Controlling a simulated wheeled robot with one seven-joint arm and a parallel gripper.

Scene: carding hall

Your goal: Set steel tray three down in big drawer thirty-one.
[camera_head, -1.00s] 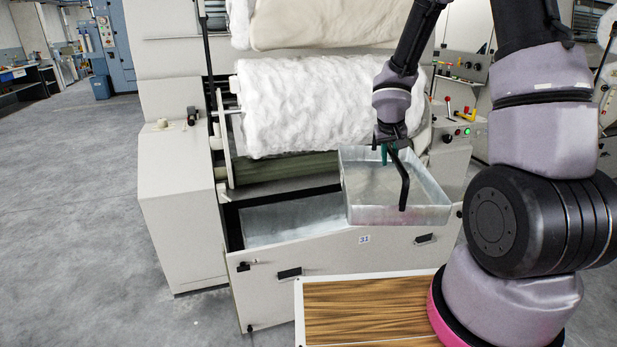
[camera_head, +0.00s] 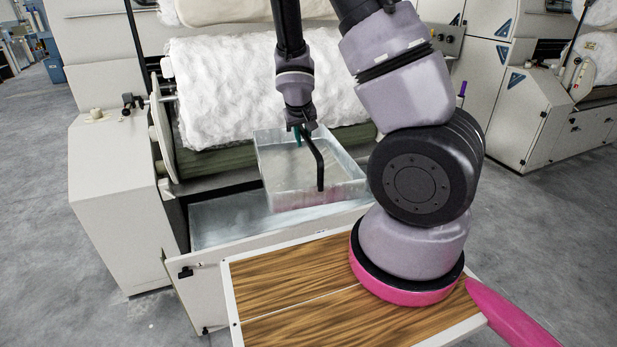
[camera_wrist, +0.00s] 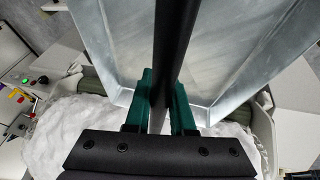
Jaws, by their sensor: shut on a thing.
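A shiny steel tray (camera_head: 330,185) hangs from my gripper (camera_head: 303,138) in the head view. The gripper is shut on the tray's black handle bar, which also shows between the green fingers in the wrist view (camera_wrist: 167,100). The tray is held above an open drawer (camera_head: 222,216) in the front of the machine. The drawer has a bare grey metal floor, and the tray hides its right part. The number label on the drawer front is not visible now; it reads 31 in the earlier view.
A white fleece roll (camera_head: 225,95) lies just behind the drawer. My wood-topped base stands close in front of the drawer. Another machine (camera_head: 545,115) stands at the right, and grey floor (camera_head: 60,180) is clear at the left.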

